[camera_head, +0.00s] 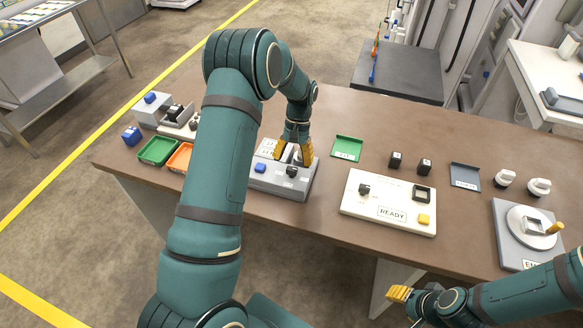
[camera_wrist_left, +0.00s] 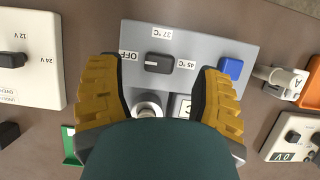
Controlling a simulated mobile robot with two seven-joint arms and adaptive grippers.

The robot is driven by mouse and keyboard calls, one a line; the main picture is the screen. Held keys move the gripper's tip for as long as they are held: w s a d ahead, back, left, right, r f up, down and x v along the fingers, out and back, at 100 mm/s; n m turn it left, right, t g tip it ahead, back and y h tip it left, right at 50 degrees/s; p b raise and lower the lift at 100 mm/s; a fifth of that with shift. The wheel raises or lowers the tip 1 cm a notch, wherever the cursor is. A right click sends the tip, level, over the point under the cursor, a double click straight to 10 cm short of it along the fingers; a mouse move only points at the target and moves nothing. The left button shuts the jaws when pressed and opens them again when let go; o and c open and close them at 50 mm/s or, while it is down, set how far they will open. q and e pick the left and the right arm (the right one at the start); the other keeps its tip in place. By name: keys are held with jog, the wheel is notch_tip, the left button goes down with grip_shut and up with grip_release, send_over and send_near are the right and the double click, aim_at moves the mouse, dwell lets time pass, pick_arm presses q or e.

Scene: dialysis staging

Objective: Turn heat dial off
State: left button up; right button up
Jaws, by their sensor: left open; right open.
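The grey heat box (camera_head: 270,184) stands on the brown table, with a black dial (camera_head: 292,171) and a blue button (camera_head: 260,167) on top. In the left wrist view, the dial (camera_wrist_left: 158,63) sits among the labels OFF, 37 °C and 45 °C, with OFF at its left; I cannot tell surely where it points. My left gripper (camera_head: 293,152) is open over the box, its yellow fingers (camera_wrist_left: 160,90) either side of the dial and apart from it. A round metal part shows between them, nearer my palm. My right gripper (camera_head: 399,293) is open and empty at the table's front edge.
A white READY panel (camera_head: 390,225) stands right of the box. Green (camera_head: 157,151) and orange (camera_head: 180,158) trays lie left, partly behind my left arm. A grey turntable unit (camera_head: 507,245) stands at the far right.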

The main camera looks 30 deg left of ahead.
pick_arm(q)
jog(key=v, duration=0.8)
dwell(0.4)
